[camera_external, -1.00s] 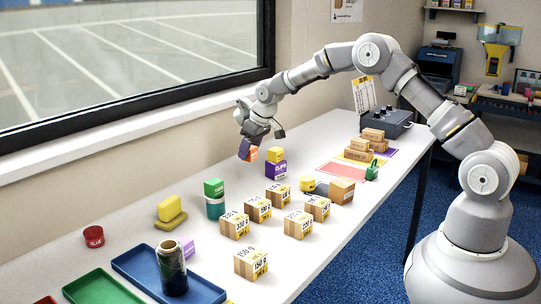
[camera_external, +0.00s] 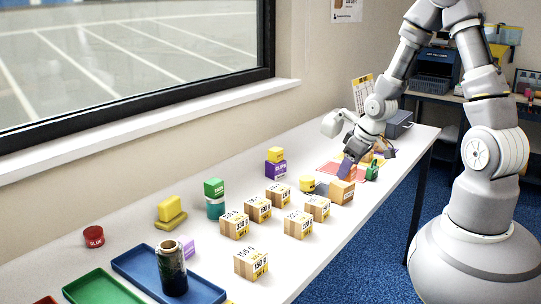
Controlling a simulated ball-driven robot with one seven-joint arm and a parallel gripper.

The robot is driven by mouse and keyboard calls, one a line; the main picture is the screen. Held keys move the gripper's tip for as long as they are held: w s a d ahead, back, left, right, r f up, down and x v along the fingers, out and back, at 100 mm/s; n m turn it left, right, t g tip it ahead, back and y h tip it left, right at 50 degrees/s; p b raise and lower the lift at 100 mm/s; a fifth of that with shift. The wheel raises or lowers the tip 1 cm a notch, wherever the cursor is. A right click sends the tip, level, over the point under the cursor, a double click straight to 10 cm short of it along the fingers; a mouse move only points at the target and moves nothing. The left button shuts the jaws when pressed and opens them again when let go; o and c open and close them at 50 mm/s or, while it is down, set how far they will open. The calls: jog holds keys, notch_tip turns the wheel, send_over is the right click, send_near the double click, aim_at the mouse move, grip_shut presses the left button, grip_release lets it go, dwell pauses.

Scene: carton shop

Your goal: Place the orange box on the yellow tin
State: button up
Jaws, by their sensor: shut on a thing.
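My gripper (camera_external: 350,169) is low over the far right part of the table, by the red mat, shut on the orange box. Only a sliver of the orange box (camera_external: 355,171) shows between the jaws; the rest is hidden. I cannot tell for sure which thing is the yellow tin. A small yellow and black round thing (camera_external: 307,184) stands left of my gripper, apart from it. A yellow block (camera_external: 276,154) sits on a purple box (camera_external: 275,169) farther left.
A brown carton (camera_external: 342,192) stands just in front of my gripper, and a green thing (camera_external: 372,172) to its right. Several labelled cartons (camera_external: 298,225) fill the middle. A grey device (camera_external: 398,124) is behind. A blue tray (camera_external: 137,270) with a dark jar (camera_external: 172,272) is front left.

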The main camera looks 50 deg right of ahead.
jog(key=w+d+b, duration=0.1)
jog(key=w, duration=0.4)
jog(key=w+d+f+b, duration=0.1)
jog(key=w, duration=0.4)
jog(key=w+d+b, duration=0.1)
jog(key=w, duration=0.4)
jog(key=shift+w+d+f, duration=0.15)
jog(key=shift+d+f, duration=0.1)
jog(key=shift+f, duration=0.05)
notch_tip(320, 180, down, 4)
jog(key=shift+w+r+b, duration=0.15)
jog(key=shift+b, duration=1)
jog(key=shift+r, duration=0.1)
jog(key=o, duration=1.1)
jog(key=shift+o, duration=0.2)
